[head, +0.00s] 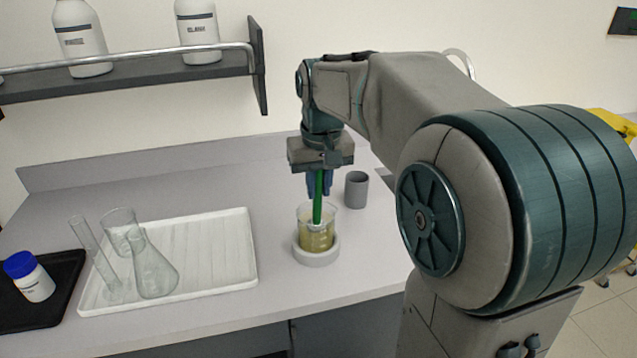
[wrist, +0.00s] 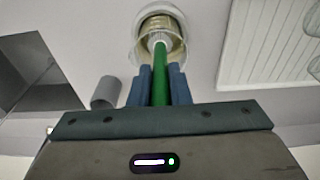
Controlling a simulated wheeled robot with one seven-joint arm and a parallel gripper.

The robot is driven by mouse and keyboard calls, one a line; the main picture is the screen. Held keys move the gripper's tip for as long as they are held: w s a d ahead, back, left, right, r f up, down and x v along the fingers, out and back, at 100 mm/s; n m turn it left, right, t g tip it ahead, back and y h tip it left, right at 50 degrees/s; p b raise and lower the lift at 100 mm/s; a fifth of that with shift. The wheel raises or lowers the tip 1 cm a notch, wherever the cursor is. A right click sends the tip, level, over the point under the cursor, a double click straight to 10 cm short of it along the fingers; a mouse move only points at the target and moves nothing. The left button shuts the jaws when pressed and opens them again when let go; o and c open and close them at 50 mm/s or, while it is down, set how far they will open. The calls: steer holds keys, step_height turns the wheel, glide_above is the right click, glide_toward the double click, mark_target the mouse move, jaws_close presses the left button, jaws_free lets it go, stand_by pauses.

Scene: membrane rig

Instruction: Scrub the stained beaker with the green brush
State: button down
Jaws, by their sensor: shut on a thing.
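How deep the brush head reaches inside is hard to tell.
A grey cup (head: 356,190) stands just behind and right of the beaker. A white ribbed tray (head: 215,262) with clear glassware is at left. A black tray (head: 62,270) holds a blue-capped bottle (head: 29,277). A shelf (head: 130,82) with white bottles hangs above.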

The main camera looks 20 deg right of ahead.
steer(key=shift+f+b, duration=0.4)
steer(key=shift+f, duration=0.2)
stand_by(0.7)
steer(key=shift+a+r, duration=0.1)
